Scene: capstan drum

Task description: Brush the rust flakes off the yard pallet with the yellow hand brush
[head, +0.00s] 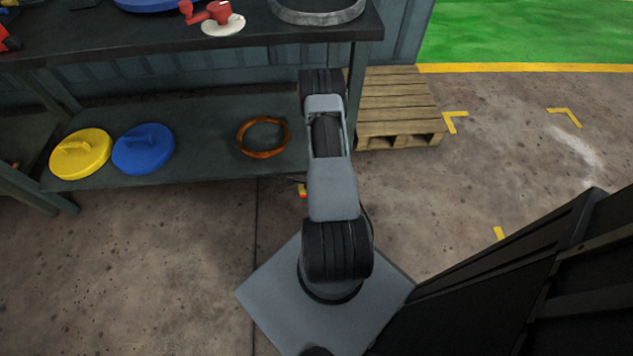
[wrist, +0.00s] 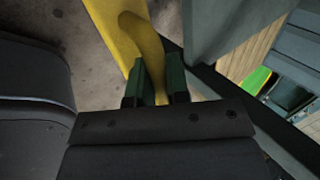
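In the wrist view my gripper (wrist: 158,82) has its two dark green fingers closed on either side of a yellow curved handle, part of the yellow hand brush (wrist: 146,40). The bristles cannot be made out. In the head view the gripper is hidden by my arm. The wooden yard pallet (head: 395,100) lies on the floor right of the workbench, partly behind my arm. Pale wooden slats of what looks like the pallet (wrist: 252,52) show in the wrist view. I cannot make out rust flakes on it.
The workbench (head: 190,92) stands at left; its lower shelf holds a yellow lidded disc (head: 80,154), a blue one (head: 143,149) and an orange ring (head: 263,137). A dark structure (head: 540,270) stands at lower right. Floor right of the pallet is clear, with yellow corner marks.

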